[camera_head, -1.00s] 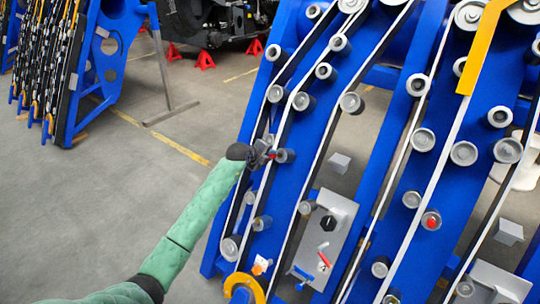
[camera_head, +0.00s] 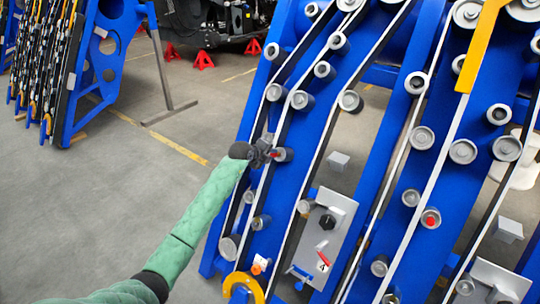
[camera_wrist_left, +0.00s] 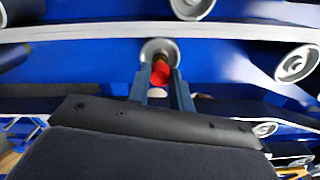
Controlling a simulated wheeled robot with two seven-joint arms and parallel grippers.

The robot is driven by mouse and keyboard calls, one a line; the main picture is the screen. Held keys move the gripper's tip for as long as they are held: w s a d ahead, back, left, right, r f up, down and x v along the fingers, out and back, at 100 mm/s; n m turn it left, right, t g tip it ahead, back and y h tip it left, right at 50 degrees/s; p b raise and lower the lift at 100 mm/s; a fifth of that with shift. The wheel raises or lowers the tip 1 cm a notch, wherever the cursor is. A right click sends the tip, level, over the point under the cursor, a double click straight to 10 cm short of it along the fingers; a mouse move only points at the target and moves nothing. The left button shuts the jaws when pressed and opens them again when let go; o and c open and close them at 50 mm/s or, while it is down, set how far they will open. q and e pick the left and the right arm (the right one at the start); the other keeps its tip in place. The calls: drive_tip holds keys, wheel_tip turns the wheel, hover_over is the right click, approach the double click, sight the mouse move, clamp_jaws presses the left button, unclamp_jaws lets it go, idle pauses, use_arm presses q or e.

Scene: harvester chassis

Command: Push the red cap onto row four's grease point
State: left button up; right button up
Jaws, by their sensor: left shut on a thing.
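My left gripper (camera_head: 269,153) is shut on a red cap (camera_wrist_left: 160,74) at the left blue row panel. In the left wrist view the cap sits between the two fingers (camera_wrist_left: 161,92), in front of a round grey roller end (camera_wrist_left: 152,48). The cap overlaps the roller end's face in that view; I cannot tell whether it touches or is seated. In the head view only a small bit of red shows beside the roller (camera_head: 284,155). Another red cap (camera_head: 431,219) sits on a roller end on the panel to the right. My right gripper is not in view.
Blue panels (camera_head: 400,170) with white belts and several grey rollers fill the right side. A grey plate (camera_head: 330,235) with a black knob and a red lever is below the gripper. An orange hook (camera_head: 240,285) stands at the bottom. Clear grey floor (camera_head: 90,200) lies left.

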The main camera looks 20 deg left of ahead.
use_arm(q)
drive_tip(key=shift+p, duration=0.65)
idle(1.4)
drive_tip(key=shift+b+x, duration=0.55)
drive_tip(key=shift+x, duration=0.65)
drive_tip(key=o, duration=1)
drive_tip(key=shift+s+a+r, duration=0.2)
drive_tip(key=shift+s, duration=0.25)
drive_tip(key=shift+b+v, duration=0.95)
drive_tip(key=shift+v, duration=2.5)
